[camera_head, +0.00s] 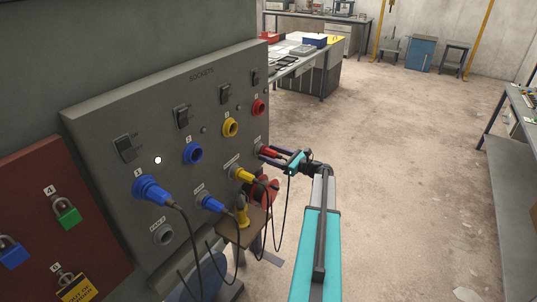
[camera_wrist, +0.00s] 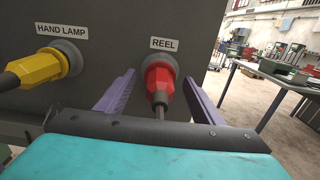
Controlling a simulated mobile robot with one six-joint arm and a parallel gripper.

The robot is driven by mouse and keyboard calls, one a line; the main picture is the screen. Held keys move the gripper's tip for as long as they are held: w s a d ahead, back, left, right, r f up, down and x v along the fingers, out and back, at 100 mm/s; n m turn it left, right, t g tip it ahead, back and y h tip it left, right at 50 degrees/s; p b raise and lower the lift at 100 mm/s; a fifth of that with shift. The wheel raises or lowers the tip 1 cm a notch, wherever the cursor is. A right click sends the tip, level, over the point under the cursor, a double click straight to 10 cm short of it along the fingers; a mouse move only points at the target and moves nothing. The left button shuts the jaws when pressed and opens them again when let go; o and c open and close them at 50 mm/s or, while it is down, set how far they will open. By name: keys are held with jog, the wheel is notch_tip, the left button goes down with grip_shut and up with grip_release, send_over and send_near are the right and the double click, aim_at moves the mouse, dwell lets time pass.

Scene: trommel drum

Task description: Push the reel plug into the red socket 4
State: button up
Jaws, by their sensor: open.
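The red reel plug (camera_wrist: 158,82) sits in the grey holder labelled REEL, its black cable hanging down; it also shows in the head view (camera_head: 268,152). My gripper (camera_wrist: 160,76) is open, with one purple finger on each side of the plug and a gap visible on both sides. In the head view my gripper (camera_head: 265,153) reaches the panel's lower right. The red socket 4 (camera_head: 258,107) is at the right end of the upper row, above the reel plug, and looks empty. Its number label is too small to read clearly.
The grey socket panel (camera_head: 110,112) also carries an empty blue socket (camera_head: 193,153), an empty yellow socket (camera_head: 230,127) and a blue plug (camera_head: 150,188) in the upper row. The yellow hand lamp plug (camera_wrist: 38,68) is left of the reel plug. Cables hang below; floor at right is clear.

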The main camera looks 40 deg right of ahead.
jog(key=shift+c, duration=0.4)
dwell(0.5)
jog(key=c, duration=1.3)
jog(key=shift+s, duration=0.2)
jog(key=shift+s+d, duration=0.15)
jog(key=shift+s, duration=0.3)
jog(key=shift+v, duration=2.45)
jog(key=shift+v, duration=2.4)
jog(key=shift+s, duration=0.1)
